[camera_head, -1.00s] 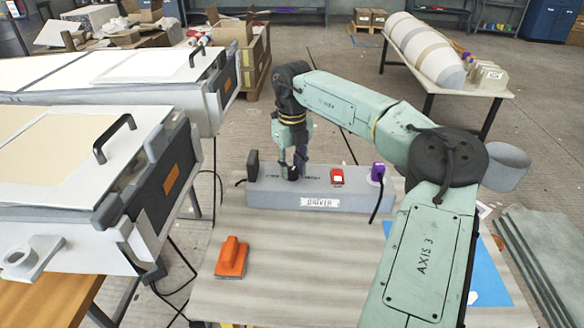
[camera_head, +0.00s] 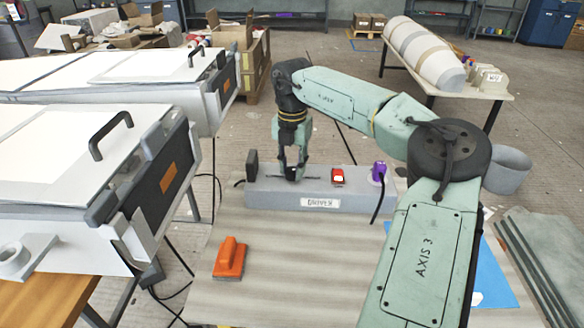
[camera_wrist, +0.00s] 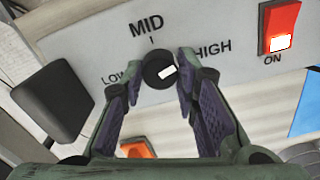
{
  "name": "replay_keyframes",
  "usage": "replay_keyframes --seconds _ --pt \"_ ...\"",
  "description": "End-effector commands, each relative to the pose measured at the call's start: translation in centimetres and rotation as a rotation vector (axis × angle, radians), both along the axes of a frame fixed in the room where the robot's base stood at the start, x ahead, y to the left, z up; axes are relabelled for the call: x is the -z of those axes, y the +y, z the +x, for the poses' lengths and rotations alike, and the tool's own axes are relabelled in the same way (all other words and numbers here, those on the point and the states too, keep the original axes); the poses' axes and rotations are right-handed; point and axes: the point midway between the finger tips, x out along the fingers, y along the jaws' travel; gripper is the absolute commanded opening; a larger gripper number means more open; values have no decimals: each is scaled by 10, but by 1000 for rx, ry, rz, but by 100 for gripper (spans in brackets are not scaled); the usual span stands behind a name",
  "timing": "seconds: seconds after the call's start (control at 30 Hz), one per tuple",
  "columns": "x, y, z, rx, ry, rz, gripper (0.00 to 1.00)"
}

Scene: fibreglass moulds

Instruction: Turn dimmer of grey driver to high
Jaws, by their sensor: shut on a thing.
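The grey driver (camera_head: 335,203) is a long grey box on the table in the head view. Its black dimmer knob (camera_wrist: 157,67) shows in the wrist view, with LOW to its left, MID above and HIGH to its right. The knob's white mark is on its right side, toward HIGH. My gripper (camera_wrist: 152,72) is shut on the knob, one finger on each side, its purple pads facing inward. In the head view my gripper (camera_head: 291,175) points down onto the driver's top and hides the knob.
On the driver are a red switch (camera_head: 338,176) with ON beside it, a purple plug (camera_head: 378,172) with a black cable, and a black block (camera_head: 252,165) at the left end. An orange tool (camera_head: 230,259) lies in front. White cases (camera_head: 80,200) stand left.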

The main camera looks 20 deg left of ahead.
Motion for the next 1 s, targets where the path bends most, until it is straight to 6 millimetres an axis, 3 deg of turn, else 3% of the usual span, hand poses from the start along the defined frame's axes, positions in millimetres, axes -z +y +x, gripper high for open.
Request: replay_keyframes --seconds 0.4,1.0 --pt "1 0 0 256 0 -1 0" --pt "0 0 0 322 1 0 0"
